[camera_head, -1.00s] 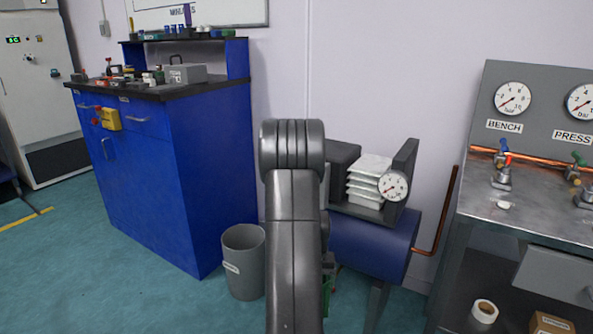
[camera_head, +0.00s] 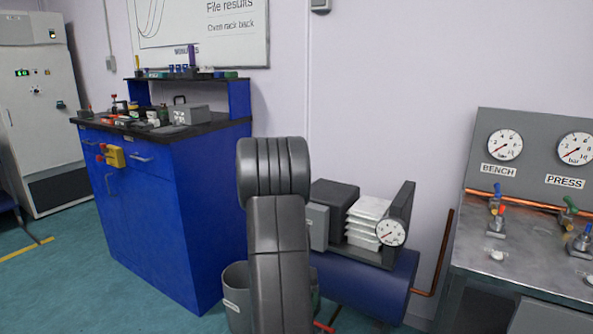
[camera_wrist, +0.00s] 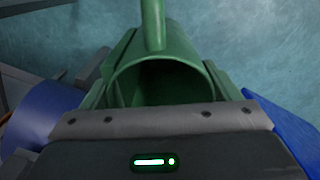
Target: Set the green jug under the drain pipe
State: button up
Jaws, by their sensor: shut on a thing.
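The green jug (camera_wrist: 178,58) fills the middle of the wrist view, its open mouth facing the camera and its handle at the top. My gripper (camera_wrist: 165,85) is shut on it; the jug hides part of the fingers. In the head view my arm hides the gripper and nearly all of the jug. The compressor's blue tank (camera_head: 372,282) lies just right of my arm, and a blue rounded body (camera_wrist: 45,112) shows at the left of the wrist view. I cannot make out the drain pipe. A small red piece shows low beside my arm, under the tank.
A grey bin (camera_head: 238,285) stands left of my arm, partly hidden by it. A blue cabinet (camera_head: 180,215) stands behind it. The steel bench (camera_head: 530,265) with gauges is at the right. A copper pipe (camera_head: 440,255) runs between tank and bench. Floor is open at the left.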

notch_tip(320, 180, up, 12)
jog(key=s+p, duration=0.2)
jog(key=p, duration=1.7)
jog(key=shift+r, duration=0.25)
jog(key=shift+f, duration=0.15)
